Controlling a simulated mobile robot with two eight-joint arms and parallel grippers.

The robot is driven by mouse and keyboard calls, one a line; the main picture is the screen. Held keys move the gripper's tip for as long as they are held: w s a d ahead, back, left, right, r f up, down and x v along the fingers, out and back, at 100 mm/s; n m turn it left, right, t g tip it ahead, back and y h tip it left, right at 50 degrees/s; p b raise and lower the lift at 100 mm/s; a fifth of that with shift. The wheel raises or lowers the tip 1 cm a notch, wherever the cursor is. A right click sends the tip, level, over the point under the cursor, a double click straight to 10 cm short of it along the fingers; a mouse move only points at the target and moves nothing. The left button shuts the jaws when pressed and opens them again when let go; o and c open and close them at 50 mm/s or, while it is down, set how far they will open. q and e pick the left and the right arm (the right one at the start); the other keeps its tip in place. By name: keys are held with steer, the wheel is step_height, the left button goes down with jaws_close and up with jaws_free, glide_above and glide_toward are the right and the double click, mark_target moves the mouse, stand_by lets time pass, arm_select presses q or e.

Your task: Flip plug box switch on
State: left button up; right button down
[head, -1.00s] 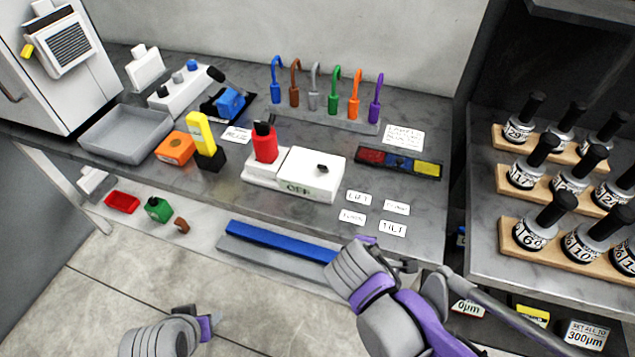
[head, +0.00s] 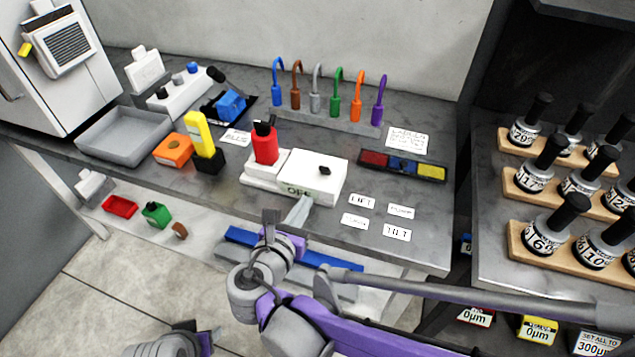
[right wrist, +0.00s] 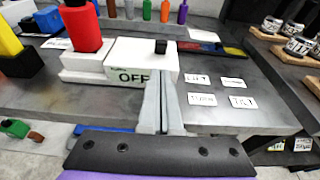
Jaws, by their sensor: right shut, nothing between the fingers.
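The white plug box (head: 311,178) stands on the grey bench, with "OFF" printed on its front edge. A small black switch (head: 324,170) sticks up from its top; it also shows in the right wrist view (right wrist: 161,46). A red plug (head: 265,143) stands upright on the box's left part. My right gripper (head: 303,208) is shut and empty, its fingertips at the front edge of the box, below and in front of the switch. In the right wrist view its fingers (right wrist: 158,75) overlap the box front beside "OFF". My left gripper (head: 205,338) is at the bottom; its jaws are unclear.
White labels (head: 362,202) lie right of the box. A tray of red, blue and yellow pieces (head: 403,166) lies behind them. A rack of coloured hooked tools (head: 327,120) stands at the back. A yellow and black block (head: 204,143) stands to the left.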

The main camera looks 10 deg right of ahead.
mark_target(324, 172)
steer(key=x, duration=1)
steer(key=shift+w+d+r+g+p, duration=0.1)
steer(key=shift+r+g+p, duration=0.15)
steer(key=shift+g+p, duration=0.15)
